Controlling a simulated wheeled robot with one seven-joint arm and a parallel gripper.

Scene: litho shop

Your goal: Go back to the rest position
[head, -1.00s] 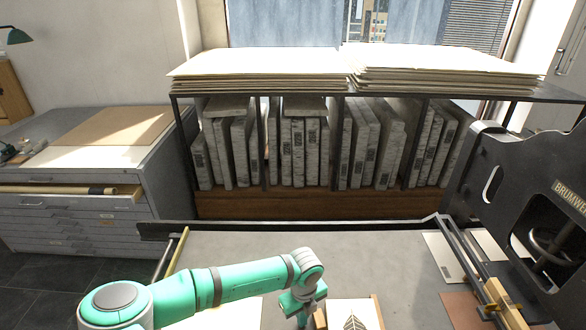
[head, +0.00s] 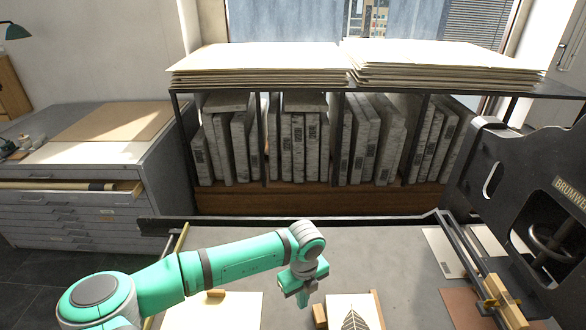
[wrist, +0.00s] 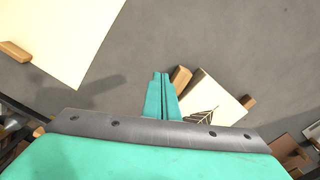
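My gripper (head: 303,296) hangs over the grey table (head: 390,255) near its front, with the teal arm reaching in from the lower left. In the wrist view its two teal fingers (wrist: 161,78) lie side by side, shut with nothing seen between them. A pale card with a dark leaf print (head: 352,312) lies just right of and below the gripper in the head view, between two wooden blocks (head: 319,315). The gripper appears apart from them.
A black press (head: 520,190) stands at the right. A blank cream sheet (head: 235,308) lies left of the gripper, with a small wooden block (wrist: 14,51) on its edge. A rack of stone slabs (head: 355,140) stands behind the table. The table's middle is bare.

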